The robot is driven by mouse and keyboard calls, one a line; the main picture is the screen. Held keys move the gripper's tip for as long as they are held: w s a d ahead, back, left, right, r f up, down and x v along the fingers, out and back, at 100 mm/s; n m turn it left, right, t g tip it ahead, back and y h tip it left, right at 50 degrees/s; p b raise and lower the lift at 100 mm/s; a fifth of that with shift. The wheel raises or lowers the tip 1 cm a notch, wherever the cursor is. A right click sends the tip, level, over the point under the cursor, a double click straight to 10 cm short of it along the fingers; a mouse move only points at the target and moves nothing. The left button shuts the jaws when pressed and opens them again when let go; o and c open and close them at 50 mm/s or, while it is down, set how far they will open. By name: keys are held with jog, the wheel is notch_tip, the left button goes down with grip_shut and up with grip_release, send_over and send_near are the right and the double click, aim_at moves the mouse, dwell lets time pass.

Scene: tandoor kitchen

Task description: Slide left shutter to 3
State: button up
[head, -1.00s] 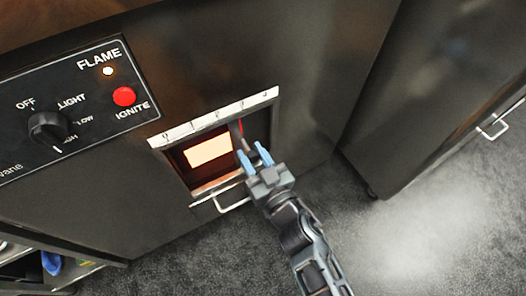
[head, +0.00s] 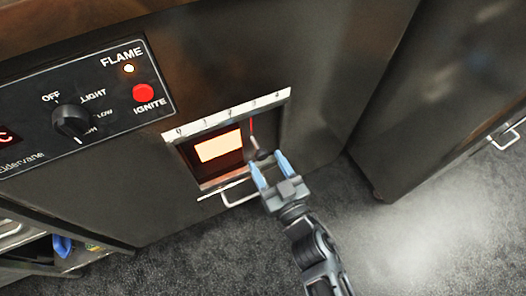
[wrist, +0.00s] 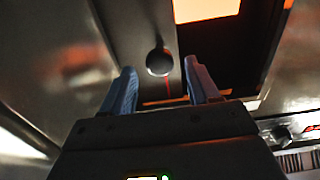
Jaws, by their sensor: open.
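The shutter (head: 267,130) is a dark panel at the right side of the glowing opening. Its red line (head: 251,125) stands at about the 3 on the white numbered scale (head: 229,114). Its round dark knob (wrist: 159,62) shows in the wrist view, beside the panel's red line (wrist: 167,86). My gripper (head: 266,158) is open, just below the knob in the head view. In the wrist view, my gripper's blue fingers (wrist: 159,72) stand apart, with the knob appearing between and beyond their tips. The fingers appear clear of the knob.
A bright window (head: 219,146) glows behind the opening. A metal handle (head: 240,193) sits below it. The control panel with a black dial (head: 72,121) and red ignite button (head: 143,93) is at left. Another dark cabinet (head: 440,100) stands right. The floor between is clear.

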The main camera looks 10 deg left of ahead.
jog(key=shift+p+v, duration=0.45)
jog(key=shift+v, duration=1.65)
jog(key=s+d+r+m+h, duration=0.3)
jog(key=s+d+r+h, duration=0.3)
jog(key=s+d, duration=0.5)
jog(key=s+d+r+m+h, duration=0.3)
jog(key=s+d+r, duration=0.55)
jog(key=s, duration=0.55)
jog(key=s+d+r+p, duration=0.1)
jog(key=r+p, duration=1)
jog(key=r, duration=0.2)
jog(key=s+d+r+h+p, duration=0.1)
jog(key=s+d+r+p, duration=0.1)
jog(key=r+p, duration=0.9)
notch_tip(320, 180, up, 2)
jog(key=shift+r+m, duration=0.2)
jog(key=shift+m, duration=0.2)
